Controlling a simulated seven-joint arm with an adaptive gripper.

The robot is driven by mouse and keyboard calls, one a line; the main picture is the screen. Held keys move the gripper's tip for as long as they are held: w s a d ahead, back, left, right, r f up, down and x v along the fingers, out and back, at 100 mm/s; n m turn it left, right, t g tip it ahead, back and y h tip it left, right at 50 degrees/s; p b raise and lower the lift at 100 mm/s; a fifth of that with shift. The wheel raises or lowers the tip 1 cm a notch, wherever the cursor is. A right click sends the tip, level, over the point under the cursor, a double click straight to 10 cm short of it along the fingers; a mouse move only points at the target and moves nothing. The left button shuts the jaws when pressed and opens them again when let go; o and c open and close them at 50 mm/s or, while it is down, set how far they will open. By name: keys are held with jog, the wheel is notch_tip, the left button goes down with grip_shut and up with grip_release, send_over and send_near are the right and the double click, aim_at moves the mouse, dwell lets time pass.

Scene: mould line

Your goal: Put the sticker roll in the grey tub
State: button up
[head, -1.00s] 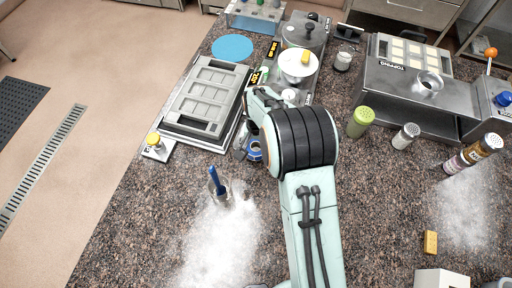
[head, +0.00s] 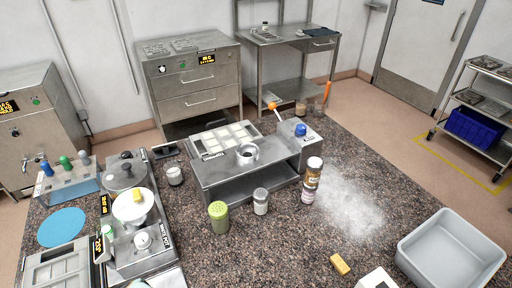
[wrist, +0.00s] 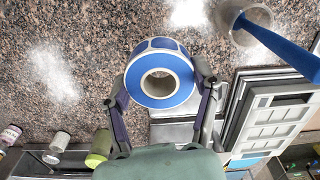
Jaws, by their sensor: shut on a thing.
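The sticker roll (wrist: 177,92), a blue ring with a pale core and patches on its outer side, sits between the two fingers of my gripper (wrist: 162,82) in the wrist view. My gripper is shut on it from both sides, above the speckled counter. The grey tub (head: 452,252) stands at the right front of the counter in the head view. It looks empty. The roll and my gripper are outside the head view.
A yellow block (head: 340,264) and a white box (head: 376,279) lie left of the tub. A green shaker (head: 218,217), a white shaker (head: 260,201) and a brown bottle (head: 312,180) stand before the topping station (head: 246,172).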

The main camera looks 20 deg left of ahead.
jog(key=w+a+r+m, duration=0.1)
jog(key=w+r+m, duration=0.1)
jog(key=w, duration=0.6)
jog(key=w+a+r+m, duration=0.1)
jog(key=w+a+r, duration=0.1)
jog(key=w, duration=0.7)
jog(key=w+d+m, duration=0.7)
jog(key=w+d, duration=1.1)
jog(key=w, duration=0.1)
jog(key=w+d+f+m, duration=0.15)
jog(key=w+d, duration=0.25)
jog(key=d, duration=0.5)
jog(key=m, duration=0.9)
send_over(438, 283)
jog(key=shift+n, duration=0.25)
notch_tip(438, 283, down, 11)
jog(key=shift+f, duration=2.1)
